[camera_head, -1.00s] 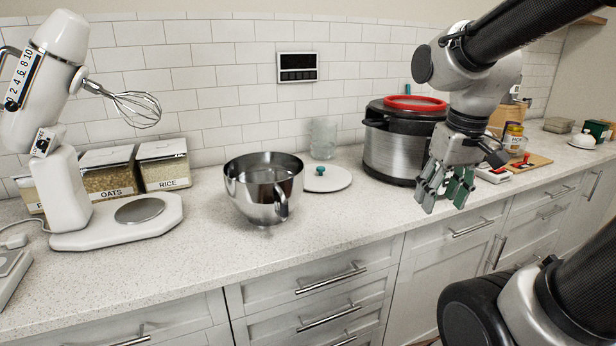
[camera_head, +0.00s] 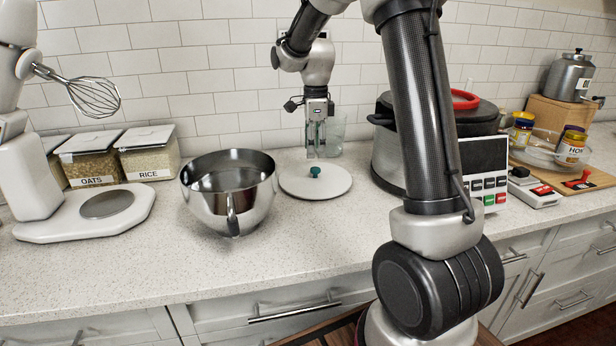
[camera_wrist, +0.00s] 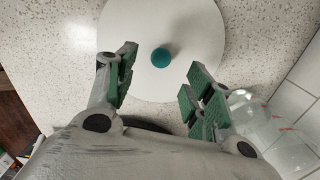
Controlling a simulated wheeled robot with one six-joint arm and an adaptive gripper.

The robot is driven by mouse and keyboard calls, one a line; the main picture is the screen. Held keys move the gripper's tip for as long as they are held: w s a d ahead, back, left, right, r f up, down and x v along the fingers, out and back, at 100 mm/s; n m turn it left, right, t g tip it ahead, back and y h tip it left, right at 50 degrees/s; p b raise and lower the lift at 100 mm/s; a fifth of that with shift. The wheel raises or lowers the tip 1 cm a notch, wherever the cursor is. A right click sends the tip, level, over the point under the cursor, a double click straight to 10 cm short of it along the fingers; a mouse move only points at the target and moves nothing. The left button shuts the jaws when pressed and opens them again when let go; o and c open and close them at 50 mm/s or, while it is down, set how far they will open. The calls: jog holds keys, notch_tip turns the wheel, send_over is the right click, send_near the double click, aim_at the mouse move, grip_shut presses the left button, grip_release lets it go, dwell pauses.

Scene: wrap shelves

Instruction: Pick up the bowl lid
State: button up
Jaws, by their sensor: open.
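The bowl lid (camera_head: 322,184) is a flat white disc with a teal knob (camera_head: 315,171) at its middle. It lies on the counter just right of the steel mixing bowl. My gripper (camera_head: 315,152) is above the lid's back part, pointing down, open and empty. In the wrist view the lid (camera_wrist: 189,34) shows with its knob (camera_wrist: 161,57) in line with the gap between my open fingers (camera_wrist: 158,82). The knob is apart from both fingers.
The steel mixing bowl (camera_head: 228,205) stands left of the lid. A clear glass jar (camera_head: 336,132) stands close behind my gripper, also seen near a finger in the wrist view (camera_wrist: 262,118). A large cooker (camera_head: 386,160) stands to the right. The counter in front is clear.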

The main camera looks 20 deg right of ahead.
aim_at(315, 169)
jog(key=shift+m, duration=1)
jog(key=shift+f+m, duration=0.15)
jog(key=shift+m, duration=0.15)
notch_tip(315, 169, down, 8)
jog(key=shift+w+d+r, duration=0.1)
jog(key=shift+d+r, duration=0.05)
jog(key=shift+r, duration=0.05)
grip_shut()
